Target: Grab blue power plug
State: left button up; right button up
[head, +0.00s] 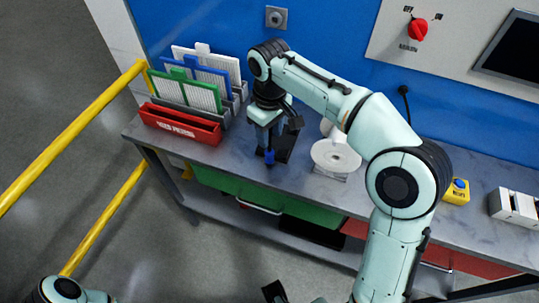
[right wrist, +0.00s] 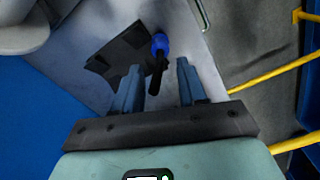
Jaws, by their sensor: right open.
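The blue power plug (head: 270,157) is near the front edge of the grey workbench, by a flat black piece. In the right wrist view, its blue end (right wrist: 160,43) lies just beyond the fingertips, and a black part of it reaches back between the fingers. My right gripper (head: 265,138) points down over the plug. In the right wrist view, the two fingers of my right gripper (right wrist: 158,70) are apart, one on each side of the plug, with gaps showing.
A red bin (head: 180,125) and upright white, blue and green panels stand left of my gripper. A white spool (head: 335,157) stands close on the right. A yellow button box (head: 456,192) is farther right. Yellow rails (head: 75,132) run along the left. A blue wall is behind.

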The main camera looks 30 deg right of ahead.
aim_at(270, 151)
notch_tip(270, 151, down, 3)
jog(key=shift+f, duration=0.15)
notch_tip(270, 151, down, 5)
jog(key=shift+f+b, duration=0.1)
jog(key=shift+b, duration=0.7)
grip_shut()
